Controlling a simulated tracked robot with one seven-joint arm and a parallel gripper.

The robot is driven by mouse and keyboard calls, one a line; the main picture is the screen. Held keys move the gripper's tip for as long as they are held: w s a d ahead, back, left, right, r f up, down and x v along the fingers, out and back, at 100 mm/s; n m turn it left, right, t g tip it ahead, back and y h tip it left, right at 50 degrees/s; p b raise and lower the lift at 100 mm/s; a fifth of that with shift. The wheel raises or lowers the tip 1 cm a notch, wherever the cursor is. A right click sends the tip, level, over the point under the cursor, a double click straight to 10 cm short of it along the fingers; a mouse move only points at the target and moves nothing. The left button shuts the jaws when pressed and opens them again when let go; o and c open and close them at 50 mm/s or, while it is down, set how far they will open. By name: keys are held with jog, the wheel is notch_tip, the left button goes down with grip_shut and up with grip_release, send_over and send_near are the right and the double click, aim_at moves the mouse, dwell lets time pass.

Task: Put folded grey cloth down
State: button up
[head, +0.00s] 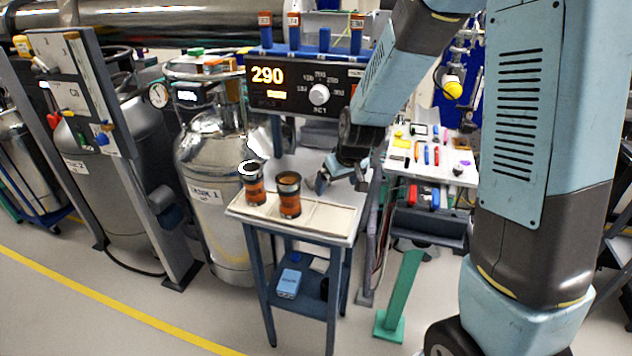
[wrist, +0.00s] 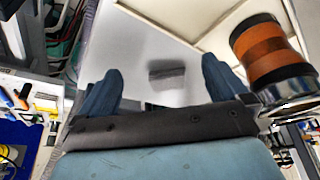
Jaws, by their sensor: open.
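My gripper (head: 341,181) is over the back right part of a small white-topped cart (head: 345,238). In the wrist view its two fingers (wrist: 161,70) stand wide apart and hold nothing. A small grey patch, apparently the folded grey cloth (wrist: 168,73), lies on the pale top between and beyond the fingertips, apart from both. In the head view the cloth cannot be made out; my gripper and arm cover that area.
Two orange-and-black jars (head: 254,190) (head: 289,196) stand on a shallow cream tray (head: 325,214) left of my gripper; one is close in the wrist view (wrist: 268,52). A control box reading 290 (head: 307,84) is behind. A tool-covered bench (head: 432,170) is at right.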

jog(key=w+a, duration=0.1)
jog(key=w, duration=0.1)
jog(key=w+a, duration=0.1)
jog(key=w, duration=0.1)
jog(key=w+a, duration=0.1)
jog(key=w, duration=0.1)
jog(key=shift+w+a+f, duration=0.1)
jog(key=shift+w+a, duration=0.05)
jog(key=shift+w, duration=0.25)
jog(key=shift+x, duration=2.3)
jog(key=shift+c, duration=0.5)
jog(key=c, duration=1)
jog(key=shift+s, duration=0.1)
